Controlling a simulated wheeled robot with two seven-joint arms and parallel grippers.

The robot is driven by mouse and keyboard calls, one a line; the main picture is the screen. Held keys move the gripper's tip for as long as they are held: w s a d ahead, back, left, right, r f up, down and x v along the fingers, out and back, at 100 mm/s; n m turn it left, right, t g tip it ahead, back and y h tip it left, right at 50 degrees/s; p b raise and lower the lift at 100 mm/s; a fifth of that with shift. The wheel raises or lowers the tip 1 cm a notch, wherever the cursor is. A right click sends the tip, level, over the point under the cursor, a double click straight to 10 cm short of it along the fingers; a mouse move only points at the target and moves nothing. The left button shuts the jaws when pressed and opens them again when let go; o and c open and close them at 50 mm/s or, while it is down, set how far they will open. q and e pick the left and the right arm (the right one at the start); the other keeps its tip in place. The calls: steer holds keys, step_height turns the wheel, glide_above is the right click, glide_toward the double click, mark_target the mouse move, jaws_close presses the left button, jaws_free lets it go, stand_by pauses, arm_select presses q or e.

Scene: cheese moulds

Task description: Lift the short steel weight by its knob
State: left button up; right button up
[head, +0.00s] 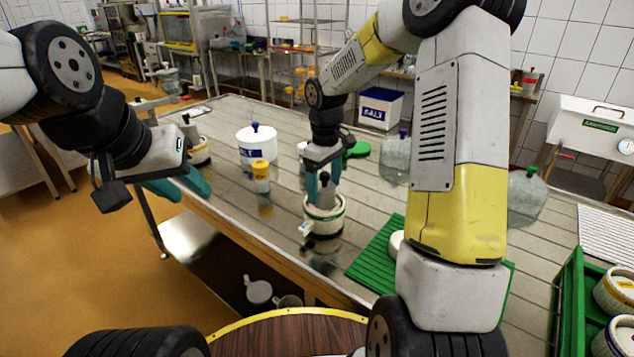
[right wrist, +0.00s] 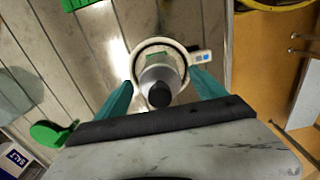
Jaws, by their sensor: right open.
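A second dark-knobbed steel weight (head: 188,127) stands in another mould (head: 201,154) at the left. My left gripper (head: 184,191) is open and empty over the table's left edge.
A yellow-topped pot (head: 260,172) and a white tub (head: 258,146) stand left of the mould. A green ribbed mat (head: 377,257) lies to its right, partly behind my right arm. Glass jars (head: 397,160) and a SALT box (head: 381,108) are farther back.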

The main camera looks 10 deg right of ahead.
mark_target(325, 173)
jaws_close()
steer(key=shift+r, duration=0.1)
stand_by(0.4)
steer(key=shift+w+r, duration=0.1)
steer(key=shift+r, duration=0.55)
step_height(325, 173, up, 2)
steer(key=shift+r, duration=0.2)
steer(key=s+d+r, duration=0.1)
steer(key=s+d, duration=0.3)
steer(key=s, duration=1.1)
steer(key=shift+s, duration=0.3)
steer(key=shift+r, duration=0.25)
step_height(325, 173, up, 8)
steer(key=shift+f, duration=0.15)
